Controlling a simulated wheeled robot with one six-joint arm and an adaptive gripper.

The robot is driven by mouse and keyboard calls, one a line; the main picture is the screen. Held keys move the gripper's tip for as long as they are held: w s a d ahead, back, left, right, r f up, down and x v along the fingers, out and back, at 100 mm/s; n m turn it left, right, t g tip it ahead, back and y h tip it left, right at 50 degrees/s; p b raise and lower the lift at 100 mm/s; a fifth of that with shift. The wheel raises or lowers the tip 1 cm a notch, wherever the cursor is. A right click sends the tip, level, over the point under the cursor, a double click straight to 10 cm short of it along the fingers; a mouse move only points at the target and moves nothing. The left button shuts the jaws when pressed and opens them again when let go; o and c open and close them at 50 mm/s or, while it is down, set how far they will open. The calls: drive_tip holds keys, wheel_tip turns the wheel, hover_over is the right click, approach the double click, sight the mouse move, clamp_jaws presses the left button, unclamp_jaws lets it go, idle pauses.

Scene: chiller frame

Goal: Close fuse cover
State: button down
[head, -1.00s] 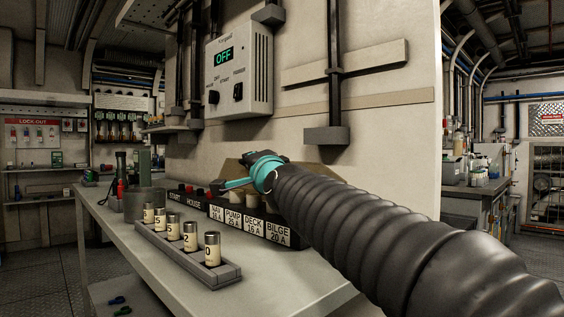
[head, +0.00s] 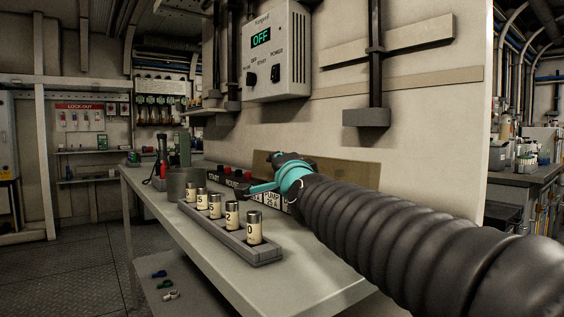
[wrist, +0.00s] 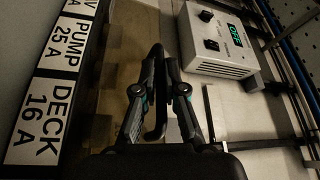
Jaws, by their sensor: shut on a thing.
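The fuse cover looks like a brown, see-through panel (head: 345,172) standing up at the back of the bench, behind my arm. In the wrist view its tinted surface (wrist: 110,80) lies beside the fuse labels. My gripper (head: 258,188) is in front of the cover, above the dark fuse box (head: 228,181). In the wrist view my gripper (wrist: 160,65) has its fingers closed around a dark bar (wrist: 155,95), which looks like the cover's handle. My arm hides most of the fuse box and the lower part of the cover.
A grey rack (head: 236,243) with several cream fuses stands on the bench (head: 300,285) in front of the box. A grey cup (head: 183,186) is farther back. The control unit (head: 279,52) on the wall reads OFF.

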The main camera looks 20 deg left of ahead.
drive_tip(key=c, duration=1.5)
unclamp_jaws()
drive_tip(key=shift+w+f, duration=0.1)
drive_tip(key=shift+d, duration=0.1)
